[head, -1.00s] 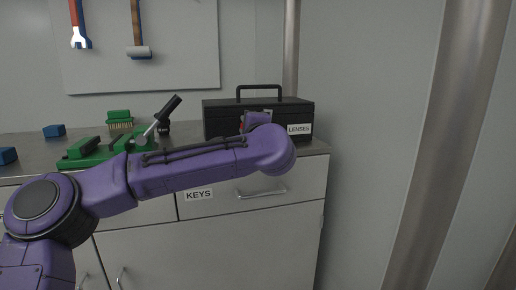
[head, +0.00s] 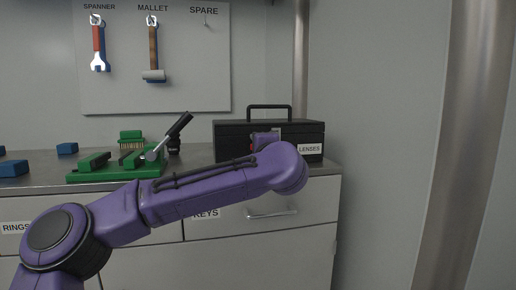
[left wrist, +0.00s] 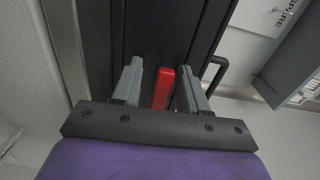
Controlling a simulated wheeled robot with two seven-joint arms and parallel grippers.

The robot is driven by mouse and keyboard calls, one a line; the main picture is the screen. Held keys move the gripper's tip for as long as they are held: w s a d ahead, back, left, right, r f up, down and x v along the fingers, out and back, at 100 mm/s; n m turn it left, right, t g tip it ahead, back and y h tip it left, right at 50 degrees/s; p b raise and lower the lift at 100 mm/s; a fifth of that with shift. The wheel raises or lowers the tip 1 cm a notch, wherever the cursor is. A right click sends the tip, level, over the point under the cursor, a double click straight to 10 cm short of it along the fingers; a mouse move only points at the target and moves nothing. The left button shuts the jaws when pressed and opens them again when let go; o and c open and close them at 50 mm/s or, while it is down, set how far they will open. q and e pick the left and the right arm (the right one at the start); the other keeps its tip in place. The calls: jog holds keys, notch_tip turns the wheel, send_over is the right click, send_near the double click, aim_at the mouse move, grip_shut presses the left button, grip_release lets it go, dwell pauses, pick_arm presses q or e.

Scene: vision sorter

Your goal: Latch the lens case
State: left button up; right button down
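The black lens case (head: 232,140), labelled LENSES, sits on the right end of the counter with its handle up and its lid looking down. Its red latch (left wrist: 162,88) shows in the left wrist view against the dark front of the case. A sliver of the latch also shows in the head view (head: 250,147). My left gripper (left wrist: 160,70) is open, with one grey finger on each side of the latch and a gap visible on both sides. In the head view my purple forearm hides most of this gripper and part of the case front. My right gripper is out of view.
A green fixture (head: 90,176) with a dark lever stands left of the case, with a green brush (head: 131,137) behind it. Blue blocks (head: 67,148) lie further left. A steel post (head: 458,150) stands at right. A tool board (head: 185,85) hangs behind.

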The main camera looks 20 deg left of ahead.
pick_arm(q)
jog(key=v, duration=1)
jog(key=shift+s, duration=0.15)
jog(key=shift+d, duration=0.1)
